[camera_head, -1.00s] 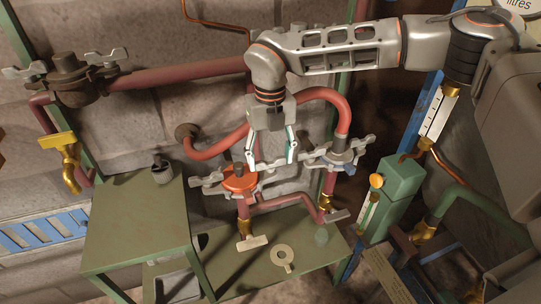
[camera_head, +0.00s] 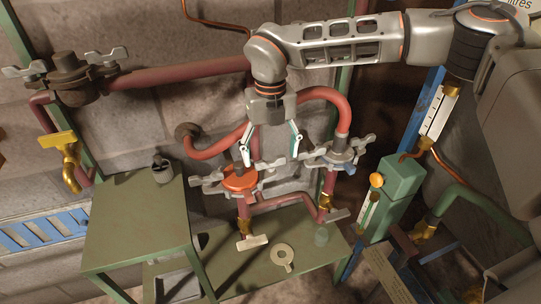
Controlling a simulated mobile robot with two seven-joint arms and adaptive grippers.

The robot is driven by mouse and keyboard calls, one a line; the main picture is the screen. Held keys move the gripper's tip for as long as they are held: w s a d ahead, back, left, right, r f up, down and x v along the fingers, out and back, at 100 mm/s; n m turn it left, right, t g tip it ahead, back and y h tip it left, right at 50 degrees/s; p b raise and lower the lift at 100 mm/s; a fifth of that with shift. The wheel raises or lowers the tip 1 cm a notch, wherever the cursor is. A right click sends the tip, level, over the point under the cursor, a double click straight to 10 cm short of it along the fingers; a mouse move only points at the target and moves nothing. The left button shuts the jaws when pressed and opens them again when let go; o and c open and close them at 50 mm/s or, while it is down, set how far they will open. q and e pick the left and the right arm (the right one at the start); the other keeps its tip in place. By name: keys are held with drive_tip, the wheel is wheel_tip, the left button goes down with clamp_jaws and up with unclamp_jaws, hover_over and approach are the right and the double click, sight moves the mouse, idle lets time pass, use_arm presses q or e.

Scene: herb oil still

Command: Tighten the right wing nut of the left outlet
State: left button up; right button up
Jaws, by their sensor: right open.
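The left outlet is a round fitting with an orange-red cap (camera_head: 240,181) on a red pipe. Pale grey wing nuts sit at its two sides: the left wing nut (camera_head: 207,181) and the right wing nut (camera_head: 271,167). My right gripper (camera_head: 270,156) comes down from above, open and empty. Its two fingers are spread apart on either side of the right wing nut, with the left fingertip near the orange cap. I cannot tell whether the fingers touch anything. My left gripper is not in view.
A grey-blue outlet fitting (camera_head: 337,154) with its own wing nuts stands close to the right. A dark fitting (camera_head: 75,78) is at upper left. A green table (camera_head: 135,225) stands left; a low green shelf (camera_head: 232,278) bears a pale ring-shaped piece (camera_head: 282,256).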

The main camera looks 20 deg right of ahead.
sight(271, 160)
wheel_tip(271, 160, up, 11)
idle(0.3)
drive_tip(key=shift+s+f, duration=0.15)
drive_tip(key=shift+f, duration=0.05)
